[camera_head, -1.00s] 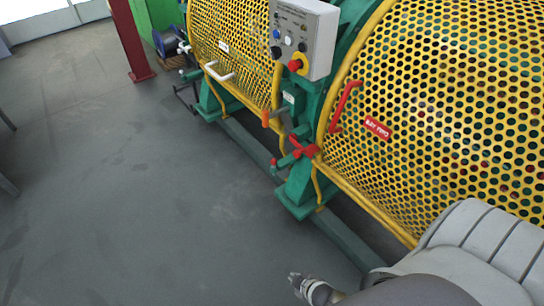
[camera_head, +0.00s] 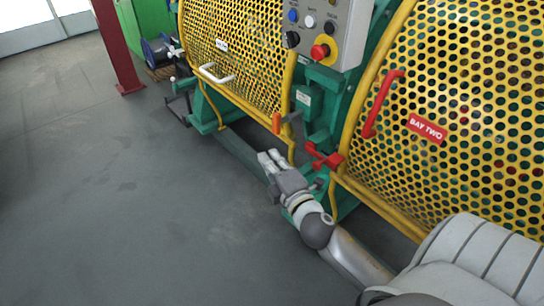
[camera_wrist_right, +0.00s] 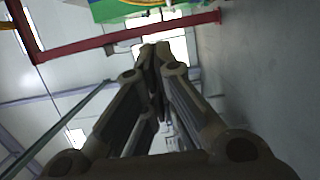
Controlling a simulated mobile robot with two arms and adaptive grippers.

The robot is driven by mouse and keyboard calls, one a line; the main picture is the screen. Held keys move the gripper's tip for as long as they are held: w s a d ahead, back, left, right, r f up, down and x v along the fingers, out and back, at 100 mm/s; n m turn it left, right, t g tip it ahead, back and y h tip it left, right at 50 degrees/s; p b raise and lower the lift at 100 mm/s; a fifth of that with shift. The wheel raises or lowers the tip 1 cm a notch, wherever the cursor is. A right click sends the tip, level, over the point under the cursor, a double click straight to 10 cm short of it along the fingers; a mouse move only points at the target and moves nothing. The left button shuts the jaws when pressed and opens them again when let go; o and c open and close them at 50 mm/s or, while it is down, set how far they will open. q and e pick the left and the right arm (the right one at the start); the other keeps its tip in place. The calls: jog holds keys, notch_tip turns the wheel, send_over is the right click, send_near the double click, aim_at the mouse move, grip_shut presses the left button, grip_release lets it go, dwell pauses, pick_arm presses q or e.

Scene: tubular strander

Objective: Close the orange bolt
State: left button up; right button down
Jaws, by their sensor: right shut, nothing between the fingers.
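The orange bolt (camera_head: 277,123) is a small orange handle on the yellow frame edge of the left guard, beside the green post in the head view. My right gripper (camera_head: 268,158) is below and slightly left of it, apart from it, in front of the machine's base. The gripper is shut and empty; its fingers also come together in the right wrist view (camera_wrist_right: 154,50). The bolt does not show in the right wrist view. My left gripper is in neither view.
A red bolt handle (camera_head: 324,156) sits right of my gripper. A control box (camera_head: 329,28) with a red button hangs above. Yellow mesh guards (camera_head: 470,120) carry a white handle (camera_head: 217,74) and a red handle (camera_head: 381,105). The grey floor (camera_head: 120,200) at left is clear.

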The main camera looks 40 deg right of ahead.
aim_at(283, 123)
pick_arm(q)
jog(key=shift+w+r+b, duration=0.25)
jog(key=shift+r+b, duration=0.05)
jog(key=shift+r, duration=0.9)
pick_arm(e)
jog(key=w+d, duration=0.5)
jog(key=w, duration=0.3)
jog(key=shift+w+d, duration=0.2)
jog(key=shift+w, duration=0.1)
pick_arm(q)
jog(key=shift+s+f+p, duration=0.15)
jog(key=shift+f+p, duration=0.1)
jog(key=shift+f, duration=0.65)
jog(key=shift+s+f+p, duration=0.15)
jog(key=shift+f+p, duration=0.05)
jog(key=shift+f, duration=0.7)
pick_arm(e)
jog(key=shift+w+d, duration=0.2)
jog(key=shift+d, duration=2.7)
